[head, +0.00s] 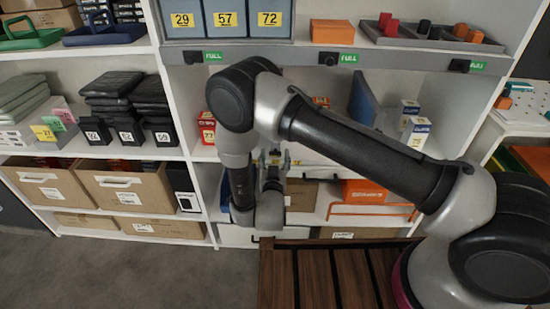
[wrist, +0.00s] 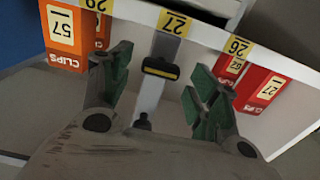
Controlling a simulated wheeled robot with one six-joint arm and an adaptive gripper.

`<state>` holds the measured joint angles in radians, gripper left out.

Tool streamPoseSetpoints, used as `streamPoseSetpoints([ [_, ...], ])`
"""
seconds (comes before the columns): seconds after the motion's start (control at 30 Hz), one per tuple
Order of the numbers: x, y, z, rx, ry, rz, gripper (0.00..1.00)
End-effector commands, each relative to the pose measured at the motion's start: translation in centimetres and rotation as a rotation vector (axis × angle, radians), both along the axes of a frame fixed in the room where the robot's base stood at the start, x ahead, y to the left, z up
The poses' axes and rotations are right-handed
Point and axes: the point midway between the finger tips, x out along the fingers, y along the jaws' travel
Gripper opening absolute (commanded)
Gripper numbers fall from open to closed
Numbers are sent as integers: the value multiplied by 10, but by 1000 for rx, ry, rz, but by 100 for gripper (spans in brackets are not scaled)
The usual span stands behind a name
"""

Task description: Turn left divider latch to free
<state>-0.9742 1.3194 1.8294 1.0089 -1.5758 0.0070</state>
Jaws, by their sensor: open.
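A divider latch (wrist: 161,68), a dark bar with a yellow stripe, sits on a grey upright strip below the 27 label in the wrist view. The bar lies roughly crosswise to the strip. My gripper (wrist: 160,80) is open, its green-padded fingers on either side of the latch with visible gaps. I cannot tell the depth between them. In the head view my gripper (head: 275,162) points into the middle shelving bay, and my arm hides the latch there. I cannot tell whether another divider latch is present.
In the wrist view an orange CLIPS box (wrist: 66,35) stands left and red boxes (wrist: 262,90) stand right, close to the fingers. A white shelf edge (wrist: 215,38) with number labels crosses above. In the head view a blue panel (head: 362,98) leans on the middle shelf.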

Motion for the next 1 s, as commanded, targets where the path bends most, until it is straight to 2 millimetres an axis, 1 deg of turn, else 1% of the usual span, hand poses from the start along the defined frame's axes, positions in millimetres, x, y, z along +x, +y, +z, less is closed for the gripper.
streamPoseSetpoints([
  [0.1, 6, 0, 0, 0, 0, 0, 61],
  [0.33, 6, 0, 0, -1, 1, 0, 61],
  [0.47, 6, 0, 0, -1, 1, 0, 37],
  [0.5, 6, 0, 0, -1, 1, 1, 30],
  [0.57, 6, 0, 0, -1, 1, 1, 19],
  [0.6, 6, 0, 0, -1, 1, 1, 15],
  [0.83, 6, 0, 0, -12, 1, 1, 15],
  [1.0, 6, 0, 0, -63, 3, 1, 15],
])
